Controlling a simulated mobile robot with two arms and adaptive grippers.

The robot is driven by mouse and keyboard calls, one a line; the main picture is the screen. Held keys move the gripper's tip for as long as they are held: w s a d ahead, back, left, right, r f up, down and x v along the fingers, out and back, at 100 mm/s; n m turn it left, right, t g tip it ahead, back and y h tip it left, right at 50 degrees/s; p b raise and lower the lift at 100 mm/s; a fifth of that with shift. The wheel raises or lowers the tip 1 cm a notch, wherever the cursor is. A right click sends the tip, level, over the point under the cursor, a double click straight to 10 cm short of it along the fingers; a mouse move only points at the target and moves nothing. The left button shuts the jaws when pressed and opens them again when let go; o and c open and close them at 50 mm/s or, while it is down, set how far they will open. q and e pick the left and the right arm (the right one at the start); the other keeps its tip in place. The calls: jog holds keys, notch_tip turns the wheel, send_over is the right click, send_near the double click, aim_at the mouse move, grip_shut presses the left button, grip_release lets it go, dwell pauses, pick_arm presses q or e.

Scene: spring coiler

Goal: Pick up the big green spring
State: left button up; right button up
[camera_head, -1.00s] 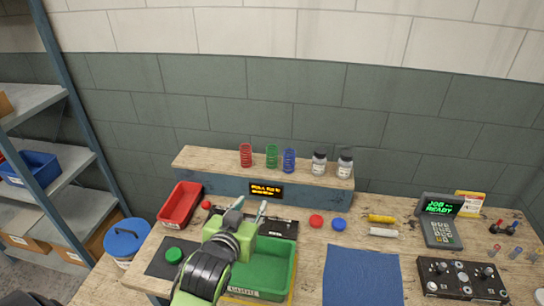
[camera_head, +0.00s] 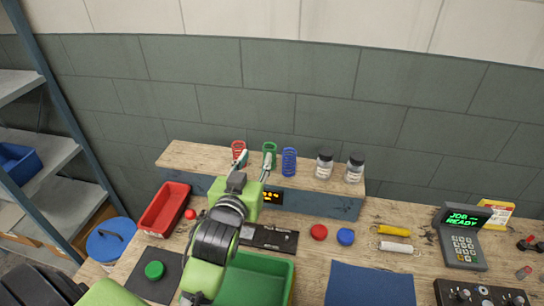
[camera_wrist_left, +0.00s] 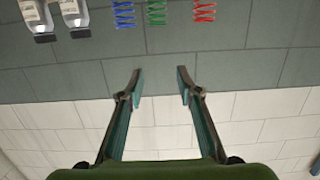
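The green spring (camera_head: 270,150) stands upright on the raised wooden shelf at the back of the bench, between a red spring (camera_head: 238,149) and a blue spring (camera_head: 289,161). My left gripper (camera_head: 254,163) is open and empty in front of the shelf. In the head view, its right finger overlaps the lower part of the green spring and its left finger overlaps the red spring. In the left wrist view, which is upside down, the green spring (camera_wrist_left: 157,12) is at the top edge, apart from the open left gripper (camera_wrist_left: 158,75). My right gripper is not in view.
Two jars, one (camera_head: 324,166) beside the other (camera_head: 354,168), stand right of the springs on the shelf (camera_head: 190,156). A red bin (camera_head: 164,208), green tray (camera_head: 256,279) and blue mat (camera_head: 370,285) lie on the bench below. The wall is behind the shelf.

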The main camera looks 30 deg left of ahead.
pick_arm(q)
jog(key=b, duration=0.6)
send_near(268, 151)
jog(key=p+x, duration=0.3)
jog(key=x, duration=0.3)
jog(key=shift+a+r, duration=0.1)
jog(key=x, duration=0.1)
jog(key=p+x, duration=0.1)
jog(key=x, duration=0.1)
jog(key=shift+w, duration=0.15)
jog(key=shift+w+a+p, duration=0.15)
jog(key=shift+w+p, duration=0.15)
jog(key=shift+w, duration=0.3)
jog(key=c, duration=0.8)
grip_shut()
